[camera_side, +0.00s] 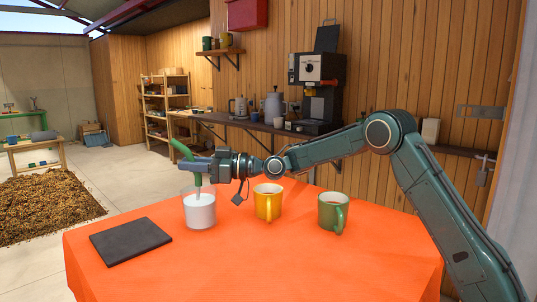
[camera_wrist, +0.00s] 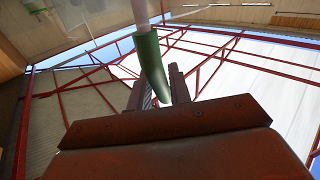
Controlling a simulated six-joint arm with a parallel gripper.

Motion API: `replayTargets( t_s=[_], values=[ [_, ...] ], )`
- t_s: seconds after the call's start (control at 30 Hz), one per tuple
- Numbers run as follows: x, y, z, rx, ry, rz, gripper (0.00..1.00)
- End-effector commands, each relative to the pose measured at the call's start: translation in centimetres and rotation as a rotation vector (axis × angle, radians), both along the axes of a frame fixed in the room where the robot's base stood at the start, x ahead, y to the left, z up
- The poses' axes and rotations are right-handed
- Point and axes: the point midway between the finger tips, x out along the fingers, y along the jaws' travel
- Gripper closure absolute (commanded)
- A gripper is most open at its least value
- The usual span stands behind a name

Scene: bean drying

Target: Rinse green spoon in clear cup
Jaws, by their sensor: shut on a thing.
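My gripper (camera_side: 193,165) is shut on the green spoon (camera_side: 182,150) above the clear cup. The spoon's green handle slants up and left out of the jaws. Its pale lower part goes down into the clear cup (camera_side: 199,211), which holds whitish contents. The spoon's tip is hidden in them. In the wrist view the green handle (camera_wrist: 151,65) shows by the jaws, with a pale part beyond it. The clear cup stands upright on the orange table, below my gripper.
A yellow mug (camera_side: 268,203) and a green mug (camera_side: 332,212) stand right of the clear cup. A dark flat slab (camera_side: 130,240) lies to its left. The orange tabletop (camera_side: 260,265) is clear in front. A coffee machine (camera_side: 318,90) stands on the back shelf.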

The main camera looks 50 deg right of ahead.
Motion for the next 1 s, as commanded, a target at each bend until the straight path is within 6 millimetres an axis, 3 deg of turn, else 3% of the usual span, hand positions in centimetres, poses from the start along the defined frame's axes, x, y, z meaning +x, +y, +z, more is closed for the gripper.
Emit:
replayTargets(
  t_s=[0.33,1.0],
  values=[
    [0.0,0.0,0.7,0.000,-0.003,0.001,1.00],
    [0.0,0.0,5.4,0.000,-0.003,0.001,1.00]
  ],
)
